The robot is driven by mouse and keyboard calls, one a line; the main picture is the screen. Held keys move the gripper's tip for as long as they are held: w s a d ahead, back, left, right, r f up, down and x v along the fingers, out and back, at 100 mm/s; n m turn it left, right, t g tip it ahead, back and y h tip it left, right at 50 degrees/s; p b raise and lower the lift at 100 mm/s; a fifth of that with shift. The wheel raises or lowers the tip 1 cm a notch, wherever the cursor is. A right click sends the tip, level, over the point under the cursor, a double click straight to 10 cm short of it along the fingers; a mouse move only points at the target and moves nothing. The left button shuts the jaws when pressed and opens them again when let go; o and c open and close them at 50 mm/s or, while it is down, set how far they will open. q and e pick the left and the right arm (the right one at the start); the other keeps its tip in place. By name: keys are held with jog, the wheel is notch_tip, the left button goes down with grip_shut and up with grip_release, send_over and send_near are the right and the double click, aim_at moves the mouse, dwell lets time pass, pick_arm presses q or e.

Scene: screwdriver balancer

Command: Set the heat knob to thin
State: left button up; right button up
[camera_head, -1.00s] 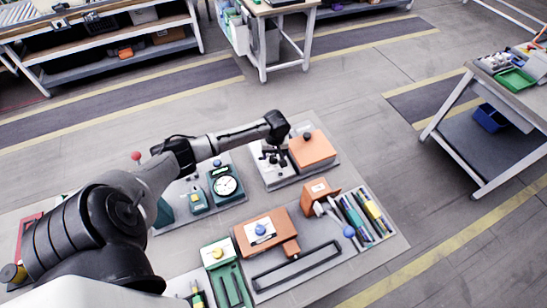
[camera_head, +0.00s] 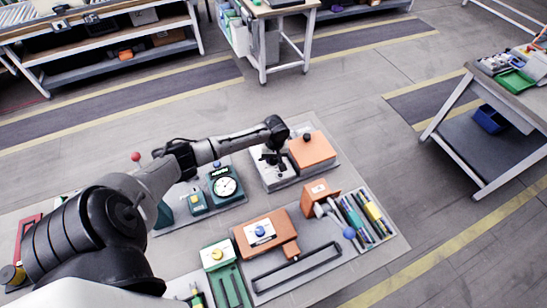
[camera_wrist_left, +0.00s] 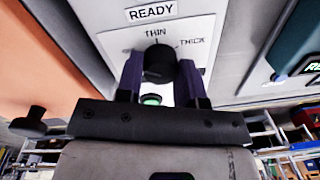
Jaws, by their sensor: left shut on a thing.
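The black heat knob (camera_wrist_left: 159,58) sits on a white panel (camera_wrist_left: 120,46) in the left wrist view, with the labels THIN just above it and THICK to its upper right. A short dark mark lies between the knob's top and THIN; I cannot tell surely whether it is a pointer. My left gripper (camera_wrist_left: 160,78) is shut on the knob, one finger on each side. In the head view my left gripper (camera_head: 273,158) is at the grey-white unit (camera_head: 270,181) beside an orange lid; the knob is hidden there.
The orange lid (camera_head: 318,153) with a black knob is right beside the gripper. A green dial gauge (camera_head: 225,186) stands to its left. An orange box (camera_head: 264,230) and a tray of pens (camera_head: 383,235) lie nearer. A green light (camera_wrist_left: 151,99) shows below the knob.

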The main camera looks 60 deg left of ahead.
pick_arm(q)
jog(key=shift+c, duration=1.1)
jog(key=m+p, duration=0.4)
jog(key=p, duration=0.1)
jog(key=shift+r, duration=0.2)
jog(key=m+p, duration=0.2)
jog(key=m, duration=0.1)
jog(key=shift+f+m, duration=0.1)
jog(key=shift+m, duration=0.3)
jog(key=shift+f+m+t+p, duration=0.15)
jog(key=shift+m+p, duration=0.25)
jog(key=shift+m, duration=0.55)
jog(key=shift+m+t+p, duration=0.15)
jog(key=shift+m+p, duration=0.25)
jog(key=shift+m, duration=0.55)
jog(key=o, duration=0.9)
jog(key=shift+d, duration=0.1)
